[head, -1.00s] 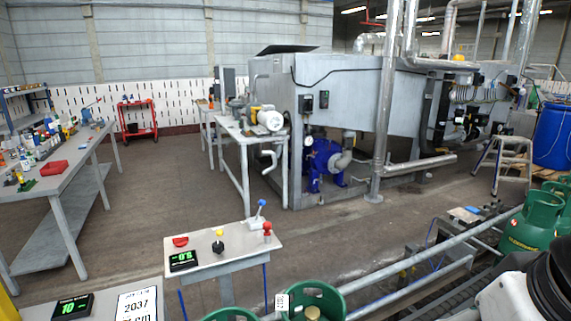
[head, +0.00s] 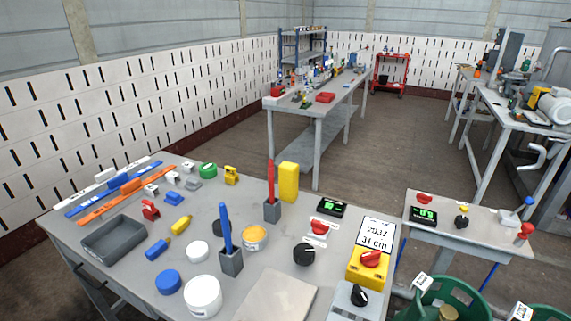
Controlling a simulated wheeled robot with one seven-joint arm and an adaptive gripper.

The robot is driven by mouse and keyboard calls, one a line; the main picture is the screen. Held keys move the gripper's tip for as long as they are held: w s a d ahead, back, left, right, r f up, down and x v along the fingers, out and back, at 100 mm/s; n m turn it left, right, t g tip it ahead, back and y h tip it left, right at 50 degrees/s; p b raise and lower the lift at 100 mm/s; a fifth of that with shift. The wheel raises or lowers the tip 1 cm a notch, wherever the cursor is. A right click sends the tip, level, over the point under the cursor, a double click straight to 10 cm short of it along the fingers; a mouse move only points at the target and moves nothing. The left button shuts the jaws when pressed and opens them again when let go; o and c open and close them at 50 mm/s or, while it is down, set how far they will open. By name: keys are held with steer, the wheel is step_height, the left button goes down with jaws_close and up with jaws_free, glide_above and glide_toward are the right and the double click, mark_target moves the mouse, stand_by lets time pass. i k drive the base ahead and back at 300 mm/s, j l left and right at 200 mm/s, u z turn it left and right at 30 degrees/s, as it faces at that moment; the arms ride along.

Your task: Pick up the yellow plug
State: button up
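A small yellow piece (head: 181,225), shaped like a short plug, lies on its side on the grey table (head: 135,290) in front of me. It looks like the yellow plug. A similar blue piece (head: 157,248) lies just to its lower left, and a white round cap (head: 197,251) is below it to the right. Nothing covers it. A yellow, orange-topped round cap (head: 254,240) and a yellow upright block (head: 289,181) stand farther right. My gripper is not in view.
A grey tray (head: 85,250) lies left of the yellow piece. Upright blue (head: 225,226) and red (head: 270,184) handles stand in grey holders to its right. Blue and orange bars (head: 112,206) lie behind.

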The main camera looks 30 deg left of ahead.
mark_target(181, 226)
steer(key=u, duration=1.7)
steer(key=l+z, duration=0.15)
steer(key=z, duration=1.9)
steer(key=u, duration=1.7)
steer(key=k+j+z, duration=0.1)
steer(key=j, duration=0.35)
steer(key=k+j+z, duration=0.1)
steer(key=j, duration=0.3)
steer(key=k+j+z, duration=0.1)
steer(key=j, duration=0.35)
